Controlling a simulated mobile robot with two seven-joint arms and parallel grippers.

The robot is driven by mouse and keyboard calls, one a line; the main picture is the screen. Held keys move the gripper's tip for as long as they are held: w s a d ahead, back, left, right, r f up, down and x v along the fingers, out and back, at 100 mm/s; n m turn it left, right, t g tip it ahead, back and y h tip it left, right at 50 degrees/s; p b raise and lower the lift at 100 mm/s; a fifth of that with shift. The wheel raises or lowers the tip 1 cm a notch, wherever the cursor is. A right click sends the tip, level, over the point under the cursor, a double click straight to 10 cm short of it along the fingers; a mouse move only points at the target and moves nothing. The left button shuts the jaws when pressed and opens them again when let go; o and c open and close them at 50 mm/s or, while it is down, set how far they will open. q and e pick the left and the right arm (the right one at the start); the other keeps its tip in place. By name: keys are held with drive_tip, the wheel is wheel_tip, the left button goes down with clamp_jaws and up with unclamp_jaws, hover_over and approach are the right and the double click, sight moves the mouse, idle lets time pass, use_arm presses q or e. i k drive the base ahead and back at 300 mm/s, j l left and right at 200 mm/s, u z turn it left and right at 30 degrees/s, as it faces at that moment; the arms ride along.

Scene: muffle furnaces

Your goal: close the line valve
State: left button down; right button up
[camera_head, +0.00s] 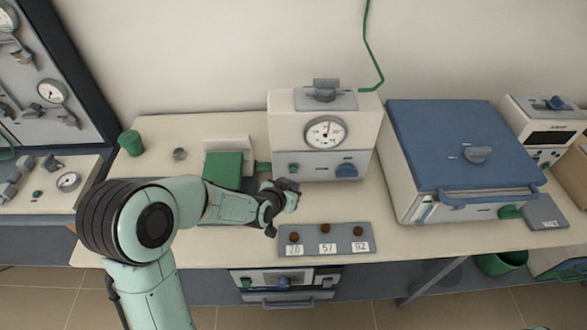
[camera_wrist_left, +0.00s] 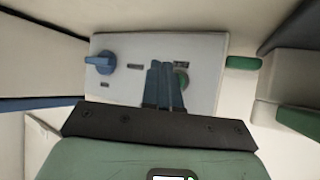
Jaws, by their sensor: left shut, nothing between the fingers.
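A cream box unit (camera_head: 281,122) with a round dial gauge (camera_head: 325,133) stands at the back middle of the bench. Its grey lower panel (camera_head: 318,166) carries a blue knob (camera_head: 346,171) on the right and a small green knob (camera_head: 294,168) on the left. No label tells me which part is the line valve. My left gripper (camera_head: 291,186) is in front of the panel's lower left. In the left wrist view its fingers (camera_wrist_left: 165,66) are together and empty, partly covering the green knob (camera_wrist_left: 182,80). The blue knob (camera_wrist_left: 99,63) is left of them, apart. My right gripper is out of view.
A grey tray (camera_head: 270,243) with several brown round pieces and number labels lies at the bench front. A blue-lidded furnace (camera_head: 445,130) stands to the right. A green block (camera_head: 224,167) is left of the box, beside my arm. A green line (camera_head: 368,45) runs down the wall.

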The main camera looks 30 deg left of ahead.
sight(324, 86)
drive_tip(key=k, duration=1)
